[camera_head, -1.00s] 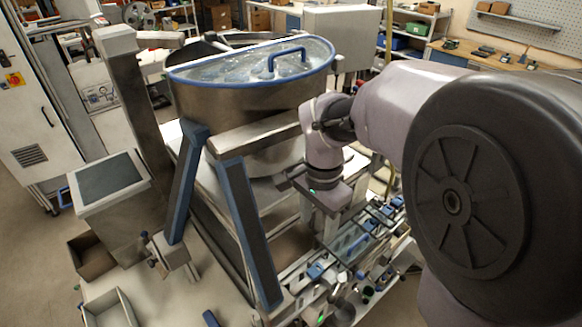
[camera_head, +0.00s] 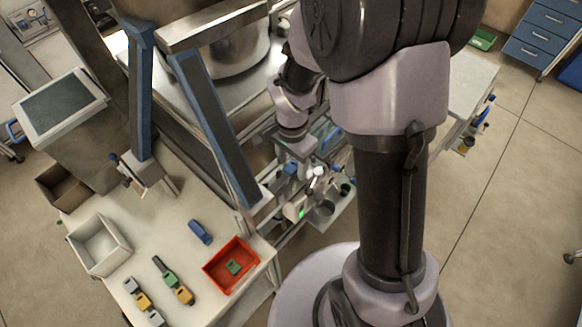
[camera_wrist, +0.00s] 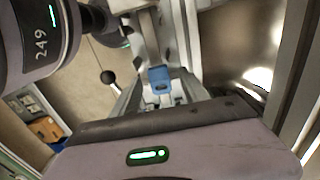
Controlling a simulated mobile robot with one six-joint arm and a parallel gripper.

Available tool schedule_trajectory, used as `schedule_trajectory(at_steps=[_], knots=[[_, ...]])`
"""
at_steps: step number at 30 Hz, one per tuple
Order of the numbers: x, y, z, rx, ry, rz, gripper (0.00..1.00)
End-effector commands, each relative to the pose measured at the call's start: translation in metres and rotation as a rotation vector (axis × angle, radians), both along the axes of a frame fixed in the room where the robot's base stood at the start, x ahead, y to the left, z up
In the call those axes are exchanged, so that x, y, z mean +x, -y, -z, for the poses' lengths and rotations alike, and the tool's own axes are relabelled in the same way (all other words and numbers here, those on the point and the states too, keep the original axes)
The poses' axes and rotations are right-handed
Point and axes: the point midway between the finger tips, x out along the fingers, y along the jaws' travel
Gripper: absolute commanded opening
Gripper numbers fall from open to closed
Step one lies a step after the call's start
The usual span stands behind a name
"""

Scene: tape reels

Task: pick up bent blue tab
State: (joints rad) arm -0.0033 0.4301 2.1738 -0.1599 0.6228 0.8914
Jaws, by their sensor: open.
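A small blue tab with a dark slot (camera_wrist: 160,78) shows in the wrist view, just beyond the edge of my gripper's body, among pale metal parts. In the head view a small blue piece (camera_head: 290,168) shows on the machine's track below my gripper (camera_head: 297,149); I cannot tell whether it is the same piece. My gripper is open, and nothing shows held in it. Its fingertips are hard to make out. Another blue piece (camera_head: 200,232) lies loose on the pale bench. I cannot tell from its shape which piece is bent.
A red bin (camera_head: 211,272) with a green piece stands at the bench's front edge. A white bin (camera_head: 80,250) stands at its left. Several coloured pieces lie between them. A blue-sided machine leg (camera_head: 213,128) and a black-knobbed lever (camera_wrist: 107,77) stand near my arm.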

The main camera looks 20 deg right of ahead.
Motion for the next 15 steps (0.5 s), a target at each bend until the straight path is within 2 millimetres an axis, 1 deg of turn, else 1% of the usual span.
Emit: schedule_trajectory(at_steps=[1,5,6,8,9,15], knots=[[0.0,0.0,-0.0002,0.0,0.0,0.0,0.49],[0.0,0.0,-0.0004,0.0,0.0,0.0,0.23],[0.0,0.0,-0.0004,0.0,0.0,0.0,0.15],[-0.0001,-0.0001,-0.0005,0.0,0.0,0.0,0.04],[-0.0001,-0.0001,-0.0005,0.0,0.0,0.0,0.0],[-0.0001,-0.0001,-0.0006,0.0,0.0,0.0,0.0]])
